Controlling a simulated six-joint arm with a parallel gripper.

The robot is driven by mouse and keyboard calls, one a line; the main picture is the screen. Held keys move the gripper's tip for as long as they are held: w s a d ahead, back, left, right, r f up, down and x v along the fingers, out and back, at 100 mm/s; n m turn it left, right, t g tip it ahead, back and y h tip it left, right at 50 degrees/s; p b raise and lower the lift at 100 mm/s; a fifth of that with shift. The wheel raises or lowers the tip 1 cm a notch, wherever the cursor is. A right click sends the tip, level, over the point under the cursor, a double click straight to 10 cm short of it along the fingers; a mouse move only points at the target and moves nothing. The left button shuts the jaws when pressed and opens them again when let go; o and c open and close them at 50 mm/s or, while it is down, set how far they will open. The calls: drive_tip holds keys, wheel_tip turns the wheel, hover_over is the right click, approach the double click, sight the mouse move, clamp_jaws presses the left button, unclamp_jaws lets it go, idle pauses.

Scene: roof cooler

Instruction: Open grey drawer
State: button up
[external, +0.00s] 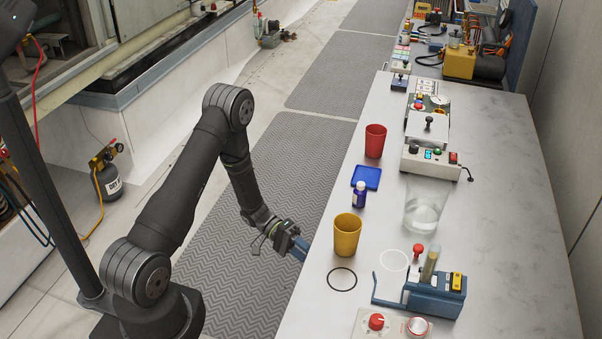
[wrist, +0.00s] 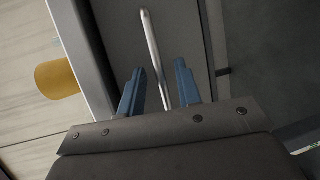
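My gripper (external: 300,248) is at the left edge of the worktop, low beside it, in the external view. In the wrist view my gripper (wrist: 160,66) is open, with two blue fingers spread apart. A silver bar handle (wrist: 152,45) runs lengthwise on a dark grey front panel (wrist: 188,30), which looks like the grey drawer. The handle's lower part appears between the fingers, with a gap on either side; I cannot tell how deep it sits between them. The drawer front is hidden in the external view.
A yellow cup (external: 347,236) stands on the worktop (external: 500,210) near my gripper. A red cup (external: 375,141), blue tray (external: 366,178), blue bottle (external: 359,194) and clear beaker (external: 425,207) stand farther back. A blue device (external: 435,297) is at the front. The matted floor (external: 255,240) left of the worktop is clear.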

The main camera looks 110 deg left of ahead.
clamp_jaws()
drive_tip(key=s, duration=2.8)
drive_tip(key=shift+s, duration=0.3)
unclamp_jaws()
